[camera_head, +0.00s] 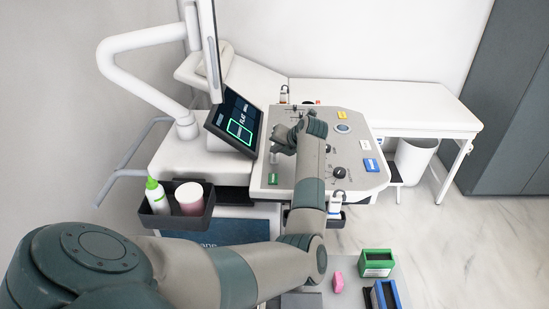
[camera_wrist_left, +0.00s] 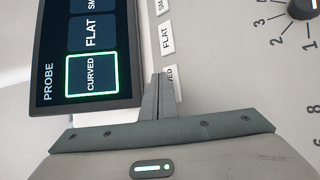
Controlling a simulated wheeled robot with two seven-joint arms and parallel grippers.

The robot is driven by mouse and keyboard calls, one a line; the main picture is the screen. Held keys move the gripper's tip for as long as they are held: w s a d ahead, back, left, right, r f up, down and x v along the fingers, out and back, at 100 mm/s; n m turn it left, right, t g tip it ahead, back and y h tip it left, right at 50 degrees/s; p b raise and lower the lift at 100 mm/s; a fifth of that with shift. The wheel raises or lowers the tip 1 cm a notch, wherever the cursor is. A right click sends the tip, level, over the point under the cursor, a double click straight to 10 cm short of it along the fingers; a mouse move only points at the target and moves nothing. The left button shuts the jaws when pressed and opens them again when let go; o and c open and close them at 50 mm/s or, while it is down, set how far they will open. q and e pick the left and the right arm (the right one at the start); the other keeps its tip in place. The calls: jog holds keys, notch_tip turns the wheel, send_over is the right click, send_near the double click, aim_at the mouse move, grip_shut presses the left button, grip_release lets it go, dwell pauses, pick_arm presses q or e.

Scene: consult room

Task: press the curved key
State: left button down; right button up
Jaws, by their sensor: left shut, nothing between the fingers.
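The curved key (camera_wrist_left: 172,82) is a pale key on the console panel; in the left wrist view only the end of its label shows beside my fingers. My left gripper (camera_wrist_left: 158,78) is shut and empty, its fingertips over or against this key; I cannot tell contact for sure. In the head view my left gripper (camera_head: 279,148) is over the left part of the panel, hiding the keys. The console screen (camera_head: 235,122) shows a green frame around its CURVED tile, also in the left wrist view (camera_wrist_left: 91,74). My right gripper is not in view.
The flat key (camera_wrist_left: 167,38) sits beside the curved key. A numbered knob (camera_wrist_left: 303,8) is to the right. The console panel (camera_head: 350,150) also carries coloured labels. A side bin (camera_head: 166,219) holds a bottle and a pink-white tub.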

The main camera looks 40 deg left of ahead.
aim_at(277, 159)
pick_arm(q)
jog(key=shift+f+b, duration=0.3)
jog(key=shift+f, duration=0.2)
dwell(0.4)
jog(key=shift+s+a+f+b, duration=0.1)
jog(key=shift+a+f+b, duration=0.15)
jog(key=shift+f+b, duration=0.35)
dwell(0.4)
jog(key=shift+d+r+p, duration=0.3)
jog(key=shift+r+p, duration=0.1)
jog(key=shift+r, duration=0.1)
jog(key=shift+d+r+p, duration=0.25)
jog(key=shift+r+p, duration=0.15)
jog(key=shift+r, duration=0.1)
jog(key=shift+a, duration=0.1)
jog(key=shift+r, duration=0.15)
jog(key=shift+r+p, duration=1.7)
jog(key=shift+r, duration=0.75)
